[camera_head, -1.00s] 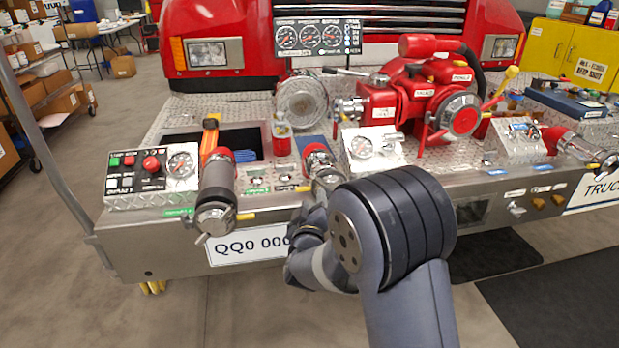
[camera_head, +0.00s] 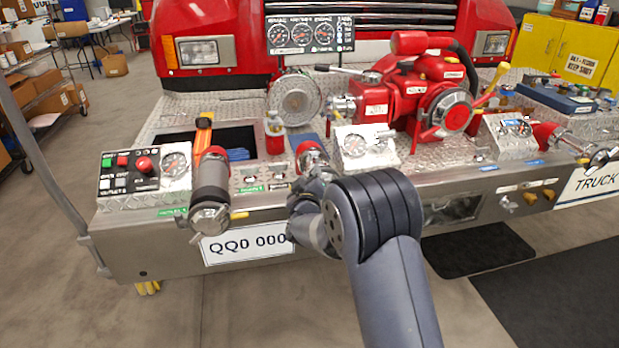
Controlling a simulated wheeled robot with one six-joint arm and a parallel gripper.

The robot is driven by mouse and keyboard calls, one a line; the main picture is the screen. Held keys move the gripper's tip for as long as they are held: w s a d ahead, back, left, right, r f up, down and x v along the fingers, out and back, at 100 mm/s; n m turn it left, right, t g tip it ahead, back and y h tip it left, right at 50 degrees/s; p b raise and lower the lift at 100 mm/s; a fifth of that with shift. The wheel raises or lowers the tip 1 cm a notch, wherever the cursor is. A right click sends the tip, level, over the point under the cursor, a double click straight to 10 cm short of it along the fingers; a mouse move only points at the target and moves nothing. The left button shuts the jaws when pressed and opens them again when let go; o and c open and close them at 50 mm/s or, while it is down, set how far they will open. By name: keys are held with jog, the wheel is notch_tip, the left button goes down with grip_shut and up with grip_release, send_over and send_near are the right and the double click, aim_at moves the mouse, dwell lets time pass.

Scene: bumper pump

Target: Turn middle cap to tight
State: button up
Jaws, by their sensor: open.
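The middle outlet (camera_head: 310,155) on the bumper has a red collar and a silver end pointing toward me. Its cap is mostly hidden behind my gripper, so I cannot see its turn position. My gripper (camera_head: 306,188) is open at the middle outlet's front end, just above the number plate. The fingertips are small and partly hidden by my wrist, and I cannot tell whether they touch the cap.
A larger capped outlet (camera_head: 211,190) lies to the left, beside a control box (camera_head: 145,172). A gauge box (camera_head: 364,147) stands close right of the middle outlet. The red pump (camera_head: 425,95) is behind it. Another capped outlet (camera_head: 572,141) is far right.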

jog(key=shift+c, duration=0.5)
grip_shut()
